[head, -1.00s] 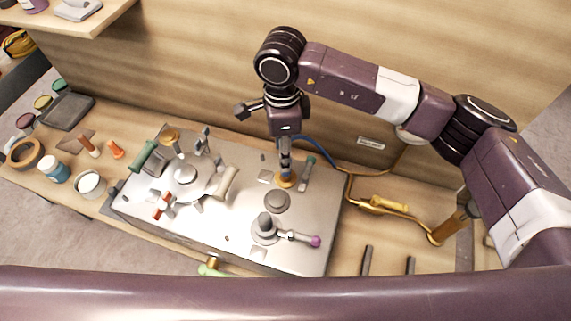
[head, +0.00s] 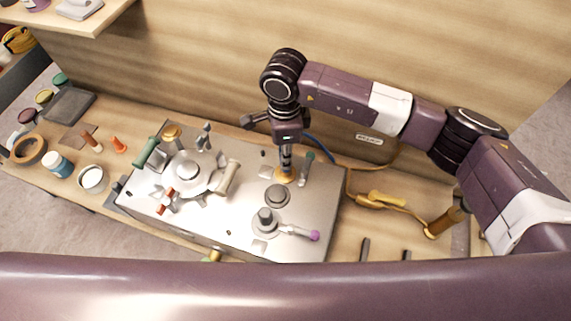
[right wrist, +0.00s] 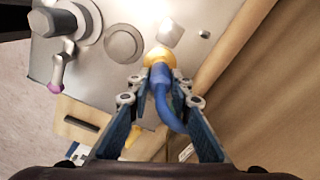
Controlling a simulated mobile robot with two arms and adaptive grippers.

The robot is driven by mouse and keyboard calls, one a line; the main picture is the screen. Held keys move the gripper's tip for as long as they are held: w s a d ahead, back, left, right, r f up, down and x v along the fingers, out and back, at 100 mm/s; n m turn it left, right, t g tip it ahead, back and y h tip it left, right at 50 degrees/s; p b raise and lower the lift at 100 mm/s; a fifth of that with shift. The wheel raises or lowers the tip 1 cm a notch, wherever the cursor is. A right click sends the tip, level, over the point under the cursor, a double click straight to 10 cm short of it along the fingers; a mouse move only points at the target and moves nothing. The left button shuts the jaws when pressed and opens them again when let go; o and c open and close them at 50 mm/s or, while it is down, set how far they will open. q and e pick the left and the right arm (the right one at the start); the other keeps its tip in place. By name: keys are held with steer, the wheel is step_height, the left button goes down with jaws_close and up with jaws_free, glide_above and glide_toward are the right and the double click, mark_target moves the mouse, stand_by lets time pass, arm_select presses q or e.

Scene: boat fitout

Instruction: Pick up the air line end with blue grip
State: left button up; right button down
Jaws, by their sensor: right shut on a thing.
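The air line end with blue grip (right wrist: 160,84) shows in the right wrist view as a blue piece with a blue hose bending down from it. Its tip meets a brass fitting (right wrist: 158,57) on the metal panel; I cannot tell whether it is seated in it. My right gripper (right wrist: 158,92) is shut on the blue grip, one finger on each side. In the head view my right gripper (head: 286,152) points down just above the brass fitting (head: 284,176) and hides most of the grip. The blue hose (head: 322,146) runs off behind it. My left gripper is not in view.
The metal panel (head: 235,222) carries a handled wheel (head: 190,172) at left and a purple-tipped lever (head: 313,236) in front. A yellow-gripped line (head: 386,198) lies to the right. Jars and tape (head: 29,150) stand at far left. The wooden wall (head: 215,75) is close behind.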

steer(key=shift+r, duration=0.15)
steer(key=shift+w+r, duration=0.1)
steer(key=shift+r, duration=0.2)
step_height(320, 180, up, 19)
steer(key=b, duration=0.6)
